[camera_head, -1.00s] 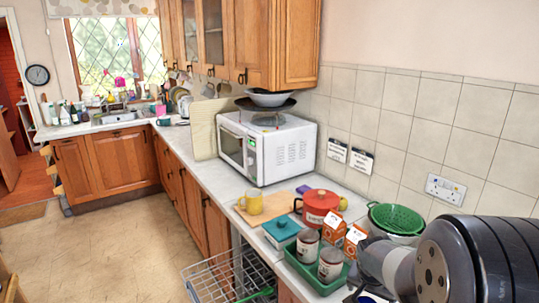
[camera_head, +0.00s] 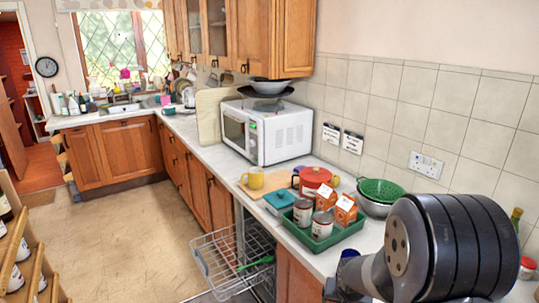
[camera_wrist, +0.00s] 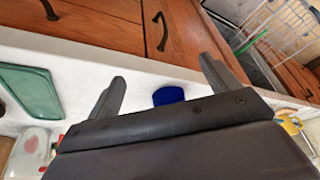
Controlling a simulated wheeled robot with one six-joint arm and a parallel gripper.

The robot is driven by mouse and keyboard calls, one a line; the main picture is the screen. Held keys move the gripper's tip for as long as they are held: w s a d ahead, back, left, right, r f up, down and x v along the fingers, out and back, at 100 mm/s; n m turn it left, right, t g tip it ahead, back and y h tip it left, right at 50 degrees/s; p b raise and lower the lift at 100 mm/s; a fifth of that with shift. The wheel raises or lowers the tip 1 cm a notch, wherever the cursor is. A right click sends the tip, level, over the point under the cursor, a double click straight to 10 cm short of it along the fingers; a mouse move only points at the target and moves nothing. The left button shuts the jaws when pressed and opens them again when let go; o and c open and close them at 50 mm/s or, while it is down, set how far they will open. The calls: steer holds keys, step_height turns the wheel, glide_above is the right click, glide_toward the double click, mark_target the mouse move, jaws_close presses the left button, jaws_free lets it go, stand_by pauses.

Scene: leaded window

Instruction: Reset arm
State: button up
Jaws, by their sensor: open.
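My gripper (camera_wrist: 163,83) shows in the wrist view with its two dark fingers spread wide apart. Nothing is between the fingers that I can see gripped; a blue object (camera_wrist: 168,95) on the white counter shows beyond them. In the head view my dark arm fills the lower right, and the gripper itself is not clearly visible there.
A wire dishwasher rack (camera_head: 215,266) sticks out below. The floor (camera_head: 110,235) at left is open.

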steer(key=a+f+n+b, duration=0.1)
steer(key=a+f+b, duration=0.1)
steer(key=f, duration=0.3)
steer(key=s+a+f+n+y+b, duration=0.1)
steer(key=a+f+n+b, duration=0.1)
steer(key=f, duration=0.4)
steer(key=shift+s+a+f+b, duration=0.15)
steer(key=shift+f+b, duration=0.05)
steer(key=shift+b, duration=0.55)
steer(key=shift+t, duration=0.3)
